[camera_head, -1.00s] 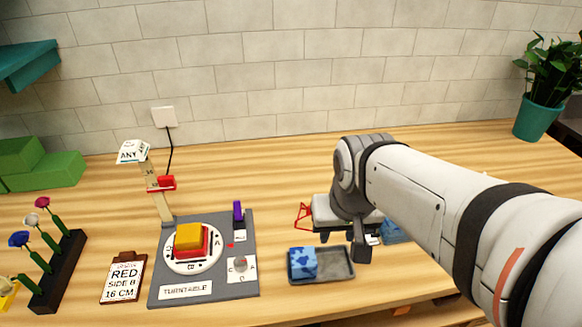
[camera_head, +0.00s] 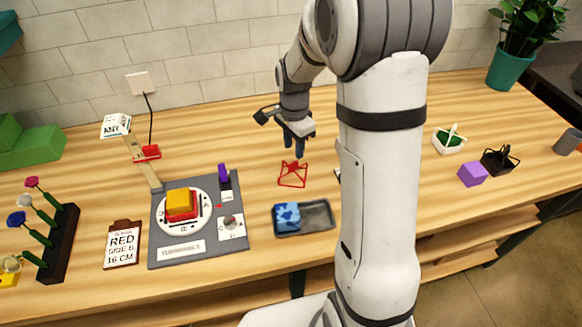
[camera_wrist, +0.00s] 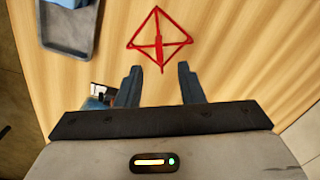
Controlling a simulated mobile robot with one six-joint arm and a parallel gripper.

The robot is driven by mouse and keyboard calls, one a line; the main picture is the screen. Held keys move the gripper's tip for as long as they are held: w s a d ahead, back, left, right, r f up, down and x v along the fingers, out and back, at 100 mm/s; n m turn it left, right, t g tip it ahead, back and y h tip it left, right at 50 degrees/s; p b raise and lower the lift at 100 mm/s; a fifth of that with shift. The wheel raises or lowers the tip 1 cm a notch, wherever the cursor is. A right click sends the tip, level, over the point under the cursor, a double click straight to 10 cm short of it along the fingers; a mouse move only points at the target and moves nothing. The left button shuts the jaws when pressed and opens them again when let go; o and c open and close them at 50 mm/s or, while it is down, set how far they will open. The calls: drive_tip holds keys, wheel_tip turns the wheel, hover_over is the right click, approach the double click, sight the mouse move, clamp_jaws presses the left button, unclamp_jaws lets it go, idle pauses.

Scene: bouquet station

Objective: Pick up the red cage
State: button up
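The red cage (camera_head: 293,174) is a small open wire frame standing on the wooden table, right of the turntable board. In the wrist view the red cage (camera_wrist: 158,42) shows as a diamond-shaped frame with crossing bars, just beyond the fingertips. My gripper (camera_head: 296,150) hangs above the cage, pointing down. In the wrist view my gripper (camera_wrist: 155,68) has its two fingers well apart with only table between them. The cage lies ahead of the gap between the fingers, and I see no finger touching it.
A grey tray (camera_head: 319,217) with a blue block (camera_head: 287,217) is in front of the cage. The turntable board (camera_head: 165,239) is to the left. A purple block (camera_head: 472,174), black basket (camera_head: 498,161) and white basket (camera_head: 449,140) stand right. Table behind the cage is clear.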

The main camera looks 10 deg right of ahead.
sight(293, 163)
wheel_tip(293, 163, down, 6)
drive_tip(key=shift+r+p, duration=0.1)
drive_tip(key=shift+p, duration=0.75)
drive_tip(key=shift+c, duration=0.5)
clamp_jaws()
